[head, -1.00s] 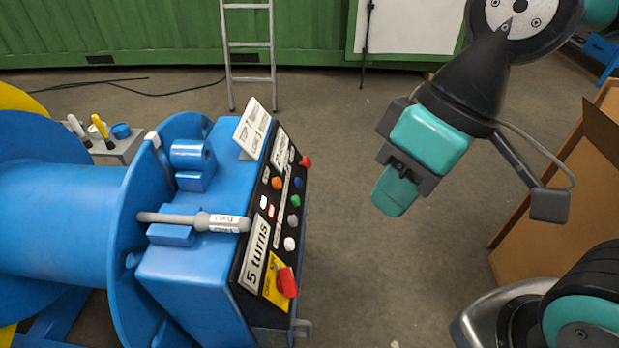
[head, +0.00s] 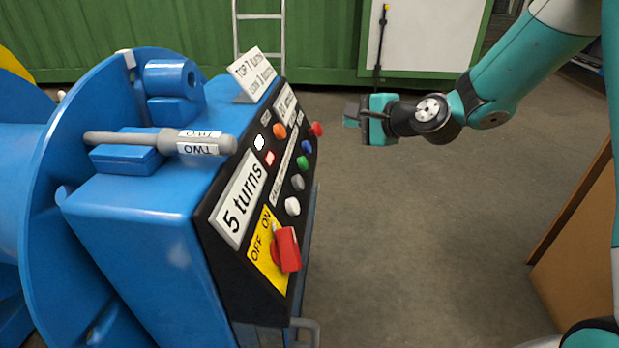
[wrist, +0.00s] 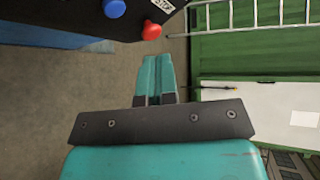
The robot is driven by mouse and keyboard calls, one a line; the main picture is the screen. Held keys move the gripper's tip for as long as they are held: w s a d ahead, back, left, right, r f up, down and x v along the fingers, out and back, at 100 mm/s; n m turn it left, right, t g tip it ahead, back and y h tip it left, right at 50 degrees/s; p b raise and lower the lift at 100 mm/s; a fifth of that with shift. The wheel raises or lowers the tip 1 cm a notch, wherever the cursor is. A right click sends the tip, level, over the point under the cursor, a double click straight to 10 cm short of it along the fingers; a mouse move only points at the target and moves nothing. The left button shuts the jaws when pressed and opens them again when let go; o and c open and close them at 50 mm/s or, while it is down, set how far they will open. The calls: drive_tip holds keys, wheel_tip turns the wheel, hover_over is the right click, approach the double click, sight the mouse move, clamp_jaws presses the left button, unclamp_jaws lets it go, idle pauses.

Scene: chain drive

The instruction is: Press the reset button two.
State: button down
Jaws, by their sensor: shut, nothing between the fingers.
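The black control panel (head: 225,262) slopes on the front of a blue machine. It carries a red button (head: 316,129), a blue button (head: 307,146), a green button (head: 303,162), a grey button (head: 297,183), a white button (head: 292,206) and an orange button (head: 280,131). I cannot read which one is reset button two. A grey lever (head: 155,141) on top is marked "TWO". My gripper (head: 350,113) is shut and empty, right of the panel's far end and apart from it. In the wrist view its fingers (wrist: 158,72) point towards the red button (wrist: 151,30) side, beside the panel.
A red rotary switch (head: 288,249) sits on a yellow OFF/ON plate. A "5 turns" sign (head: 241,204) and an upright sign (head: 252,74) are on the machine. A blue drum flange (head: 60,170) stands left. Floor right of the panel is clear. A ladder (head: 260,40) is behind.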

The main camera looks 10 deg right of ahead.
sight(307, 148)
drive_tip(key=w+d+f+m, duration=0.1)
drive_tip(key=w+d+f+m+t+h+b, duration=0.1)
drive_tip(key=d+f, duration=0.1)
drive_tip(key=shift+w+d+f+m+t, duration=0.1)
drive_tip(key=shift+w+f+m+t, duration=0.2)
drive_tip(key=shift+m, duration=0.1)
drive_tip(key=w+a+f+p, duration=0.1)
drive_tip(key=w+a+f, duration=0.1)
drive_tip(key=a+f, duration=0.2)
drive_tip(key=shift+w+a, duration=0.2)
drive_tip(key=shift+a, duration=1.55)
drive_tip(key=shift+a, duration=0.1)
idle(0.6)
drive_tip(key=shift+w+a+f+p, duration=0.1)
drive_tip(key=shift+a+p, duration=0.2)
